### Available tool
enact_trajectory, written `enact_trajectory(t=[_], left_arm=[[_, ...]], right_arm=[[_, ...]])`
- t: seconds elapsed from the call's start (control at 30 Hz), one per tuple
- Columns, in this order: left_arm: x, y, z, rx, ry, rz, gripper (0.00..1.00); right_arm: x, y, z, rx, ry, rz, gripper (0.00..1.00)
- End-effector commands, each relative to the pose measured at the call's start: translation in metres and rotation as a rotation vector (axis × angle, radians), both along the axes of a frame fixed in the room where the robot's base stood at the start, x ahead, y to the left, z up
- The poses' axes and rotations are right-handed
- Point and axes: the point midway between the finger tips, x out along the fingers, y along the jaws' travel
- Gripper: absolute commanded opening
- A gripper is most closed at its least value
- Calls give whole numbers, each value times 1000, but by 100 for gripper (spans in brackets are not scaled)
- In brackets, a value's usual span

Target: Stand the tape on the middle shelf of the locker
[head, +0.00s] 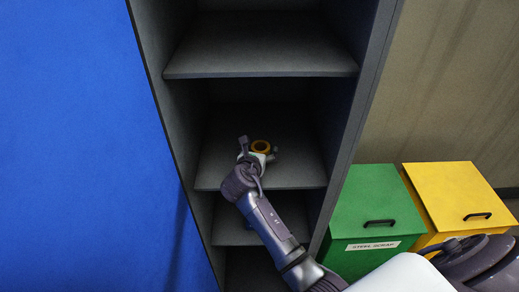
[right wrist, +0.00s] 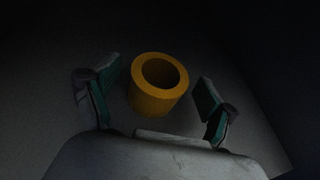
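The tape is a thick orange-yellow ring (head: 261,152) on the middle shelf (head: 300,172) of the grey locker (head: 345,165). It also shows in the right wrist view (right wrist: 155,104), resting on the dark shelf surface with its hole facing up. My right gripper (head: 259,149) reaches into this compartment. Its two fingers are spread on either side of the tape, with a visible gap on each side in the right wrist view (right wrist: 158,80). The tape's near base is close to my gripper's palm; I cannot tell whether they touch. My left gripper is not in view.
An upper shelf (head: 260,60) overhangs the compartment and a lower shelf (head: 235,234) lies below. A blue panel (head: 80,140) stands left of the locker. A green bin (head: 370,205) labelled steel scrap and a yellow bin (head: 455,190) stand to the right. The middle shelf is otherwise clear.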

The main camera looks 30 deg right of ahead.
Motion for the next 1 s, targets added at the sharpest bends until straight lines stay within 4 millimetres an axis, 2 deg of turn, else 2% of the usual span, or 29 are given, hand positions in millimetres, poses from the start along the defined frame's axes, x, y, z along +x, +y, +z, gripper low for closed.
enact_trajectory(t=[0.33, 0.8, 1.0], left_arm=[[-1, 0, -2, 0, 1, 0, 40], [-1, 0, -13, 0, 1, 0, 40], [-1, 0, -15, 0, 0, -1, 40]], right_arm=[[-6, 6, 4, 1, 0, 2, 84], [-71, 62, 35, 2, -1, 0, 84], [-84, 73, 43, 0, 0, -1, 84]])
